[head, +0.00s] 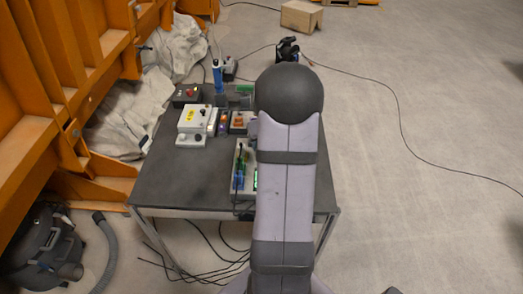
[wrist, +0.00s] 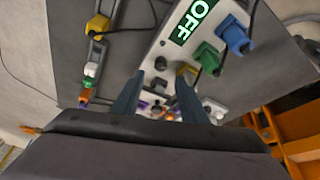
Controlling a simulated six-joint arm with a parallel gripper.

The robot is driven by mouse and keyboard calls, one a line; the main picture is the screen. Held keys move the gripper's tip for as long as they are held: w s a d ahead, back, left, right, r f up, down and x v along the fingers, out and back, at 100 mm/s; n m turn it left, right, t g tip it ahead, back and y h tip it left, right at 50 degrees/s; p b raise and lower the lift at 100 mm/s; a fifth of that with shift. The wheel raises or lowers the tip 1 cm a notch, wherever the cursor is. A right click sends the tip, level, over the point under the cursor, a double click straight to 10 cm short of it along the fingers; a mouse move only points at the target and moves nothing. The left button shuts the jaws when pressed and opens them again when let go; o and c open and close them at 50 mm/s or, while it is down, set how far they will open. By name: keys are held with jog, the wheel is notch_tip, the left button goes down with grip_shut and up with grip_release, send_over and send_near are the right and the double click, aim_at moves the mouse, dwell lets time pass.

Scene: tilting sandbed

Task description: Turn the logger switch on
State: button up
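The logger is a light grey box (wrist: 178,50) with a display reading OFF in white on green (wrist: 195,20). In the head view, the logger (head: 238,183) sits partly behind my arm near the table's front edge. My gripper (wrist: 158,84) points down at the end of the panel, its two dark fingers apart with nothing clearly held. A small dark round part (wrist: 160,63) and a yellow part (wrist: 187,72) on the panel show near the fingertips. I cannot tell which part is the switch, or whether a finger touches the panel. The arm hides my gripper in the head view.
Green (wrist: 206,56) and blue (wrist: 237,38) cable plugs sit on the logger close to the fingers. The table's front left is clear.

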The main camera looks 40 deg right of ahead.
jog(key=shift+f, duration=0.1)
jog(key=shift+p+x, duration=0.65)
jog(key=shift+x, duration=2.9)
grip_shut()
